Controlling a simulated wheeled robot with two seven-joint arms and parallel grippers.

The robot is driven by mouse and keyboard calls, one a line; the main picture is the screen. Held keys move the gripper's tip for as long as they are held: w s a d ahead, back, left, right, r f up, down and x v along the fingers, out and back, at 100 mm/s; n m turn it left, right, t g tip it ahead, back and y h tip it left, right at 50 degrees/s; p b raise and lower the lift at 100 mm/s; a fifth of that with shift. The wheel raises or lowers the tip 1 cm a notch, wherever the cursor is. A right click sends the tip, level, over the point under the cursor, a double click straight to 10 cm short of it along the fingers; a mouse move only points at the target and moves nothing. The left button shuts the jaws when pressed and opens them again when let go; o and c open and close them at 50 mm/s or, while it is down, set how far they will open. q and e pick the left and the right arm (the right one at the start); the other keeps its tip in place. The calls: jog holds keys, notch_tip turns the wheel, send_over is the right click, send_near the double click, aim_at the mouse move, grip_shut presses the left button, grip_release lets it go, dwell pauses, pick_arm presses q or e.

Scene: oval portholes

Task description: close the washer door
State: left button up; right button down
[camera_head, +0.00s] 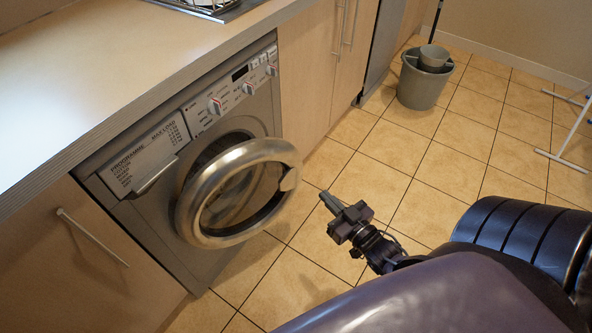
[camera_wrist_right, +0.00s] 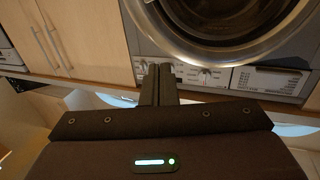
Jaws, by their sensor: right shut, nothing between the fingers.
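The washer (camera_head: 163,235) is a grey front-loader built in under the counter. Its round door (camera_head: 192,218), with a metal ring and dark glass, stands partly open, swung out from the front with its handle side to the right. In the right wrist view the door ring (camera_wrist_right: 155,40) fills the top, seen upside down. My right gripper (camera_head: 325,197) is shut and empty, to the right of the door and apart from it. Its closed fingers (camera_wrist_right: 158,85) also show in the wrist view. My left gripper is not in view.
A counter (camera_head: 120,70) runs above the washer. Wooden cabinets (camera_head: 315,75) flank it. A grey bucket (camera_head: 420,87) stands on the tiled floor at the back, and a white rack (camera_head: 570,150) is at the far right. The floor before the washer is clear.

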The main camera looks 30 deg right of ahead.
aim_at(289, 158)
jog(key=w, duration=0.4)
jog(key=w+b, duration=0.1)
jog(key=w, duration=0.8)
jog(key=shift+a+r+b, duration=0.1)
jog(key=shift+a+b, duration=0.25)
jog(key=shift+a, duration=0.05)
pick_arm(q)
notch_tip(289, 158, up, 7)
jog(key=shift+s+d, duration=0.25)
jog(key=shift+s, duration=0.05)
pick_arm(e)
jog(key=shift+w, duration=0.45)
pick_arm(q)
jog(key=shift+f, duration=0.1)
